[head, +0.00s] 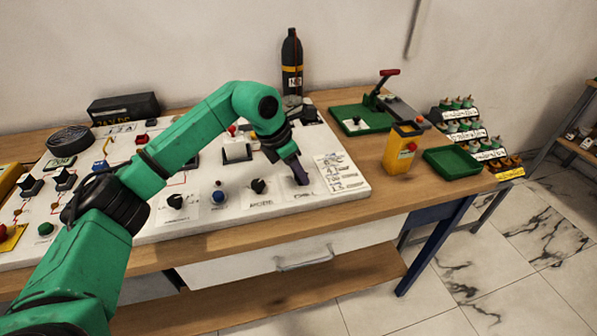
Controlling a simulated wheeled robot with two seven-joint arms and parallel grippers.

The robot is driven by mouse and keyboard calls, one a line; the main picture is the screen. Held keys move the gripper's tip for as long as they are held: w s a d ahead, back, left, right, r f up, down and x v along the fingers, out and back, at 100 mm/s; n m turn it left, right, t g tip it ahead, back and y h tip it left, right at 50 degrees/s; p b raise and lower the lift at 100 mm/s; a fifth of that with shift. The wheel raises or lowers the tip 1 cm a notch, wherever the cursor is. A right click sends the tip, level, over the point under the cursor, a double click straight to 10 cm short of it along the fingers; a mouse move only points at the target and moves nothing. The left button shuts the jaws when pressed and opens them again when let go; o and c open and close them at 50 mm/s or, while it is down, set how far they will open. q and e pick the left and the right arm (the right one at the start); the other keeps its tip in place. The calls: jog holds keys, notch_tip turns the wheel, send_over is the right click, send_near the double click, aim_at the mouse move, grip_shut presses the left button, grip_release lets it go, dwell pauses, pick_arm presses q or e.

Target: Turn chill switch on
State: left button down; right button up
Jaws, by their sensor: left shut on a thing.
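The white gauge panel (330,204) lies on the wooden bench. My left gripper (300,178) reaches down to the panel's right part, over the last position in the front row of knobs. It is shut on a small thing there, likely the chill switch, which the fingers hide. The label below that spot is too small to read for certain. To its left stand a black knob (258,186), a blue button (218,196) and another black knob (176,201). My right gripper is not in view.
A printed card (340,172) lies just right of my gripper. A yellow box with a red button (402,148), a green tray (452,162) and a green press (362,118) stand further right. A black bottle (292,65) stands behind the panel.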

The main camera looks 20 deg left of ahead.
pick_arm(q)
jog(key=m, duration=0.1)
jog(key=m+g+h, duration=0.1)
jog(key=m, duration=0.1)
jog(key=shift+w+a+r+m+p, duration=0.1)
jog(key=shift+w+r+m+p, duration=0.1)
jog(key=shift+m+p, duration=0.1)
jog(key=m+g, duration=0.1)
jog(key=m, duration=0.3)
jog(key=shift+w+f+h+p, duration=0.1)
jog(key=shift+h+p, duration=0.2)
jog(key=shift+p, duration=0.1)
jog(key=shift+m+g, duration=0.3)
jog(key=shift+c, duration=2.2)
grip_release()
jog(key=shift+a, duration=0.1)
jog(key=v, duration=1.4)
jog(key=shift+r+b, duration=0.25)
jog(key=shift+b, duration=0.05)
